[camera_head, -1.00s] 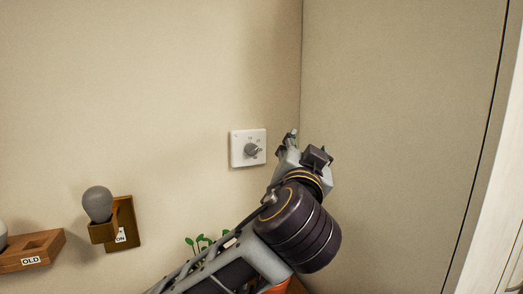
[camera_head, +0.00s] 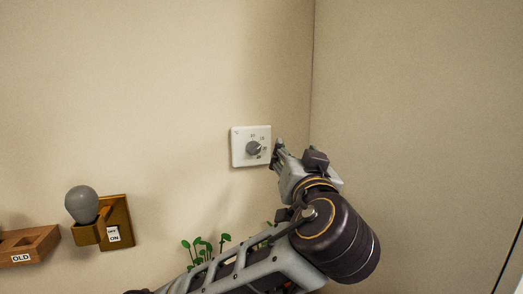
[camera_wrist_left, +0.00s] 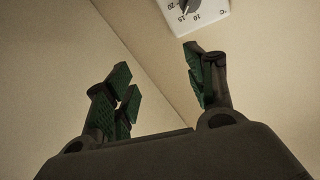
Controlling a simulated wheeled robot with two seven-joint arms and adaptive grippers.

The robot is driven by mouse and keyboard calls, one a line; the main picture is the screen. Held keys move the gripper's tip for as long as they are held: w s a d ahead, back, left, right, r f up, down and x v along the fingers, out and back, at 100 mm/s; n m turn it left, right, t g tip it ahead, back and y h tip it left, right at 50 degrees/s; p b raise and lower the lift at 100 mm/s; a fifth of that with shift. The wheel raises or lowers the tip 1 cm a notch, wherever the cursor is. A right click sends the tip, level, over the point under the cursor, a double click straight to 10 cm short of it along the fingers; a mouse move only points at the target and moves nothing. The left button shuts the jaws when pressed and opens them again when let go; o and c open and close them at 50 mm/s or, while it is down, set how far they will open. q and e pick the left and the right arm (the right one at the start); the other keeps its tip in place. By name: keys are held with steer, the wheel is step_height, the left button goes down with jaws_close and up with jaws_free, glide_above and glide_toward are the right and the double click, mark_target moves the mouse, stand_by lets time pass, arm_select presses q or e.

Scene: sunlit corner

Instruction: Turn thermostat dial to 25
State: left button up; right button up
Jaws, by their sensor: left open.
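The thermostat is a white square plate (camera_head: 238,150) on the wall near the corner, with a round grey dial (camera_head: 253,147) and small numbers around it. Part of the plate shows at the top of the left wrist view (camera_wrist_left: 208,14), with 10, 15 and 20 readable; the dial (camera_wrist_left: 187,5) is cut off by the edge there. The dial's exact setting is too small to tell. My left gripper (camera_head: 276,156) is just right of the plate, open and empty, apart from the dial. In the left wrist view its green-padded fingers (camera_wrist_left: 160,88) are spread below the plate. My right gripper is out of view.
A grey bulb (camera_head: 81,204) sits in a wooden wall fixture (camera_head: 118,215) with a switch marked ON. A wooden holder labelled OLD (camera_head: 35,240) is at the far left. A green plant (camera_head: 203,248) stands behind my left arm. The wall corner is close on the right.

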mark_target(256, 150)
arm_select(q)
steer(key=a+n+y, duration=0.1)
steer(key=n, duration=0.1)
steer(key=a+f+n+g+y, duration=0.1)
steer(key=a+n, duration=0.1)
steer(key=a+f+n+y, duration=0.1)
steer(key=n+y, duration=0.1)
steer(key=shift+a+f+n+g, duration=0.15)
steer(key=shift+a+n+g, duration=0.15)
steer(key=shift+g, duration=0.1)
stand_by(0.3)
steer(key=shift+p+x, duration=2.4)
steer(key=shift+x, duration=4.45)
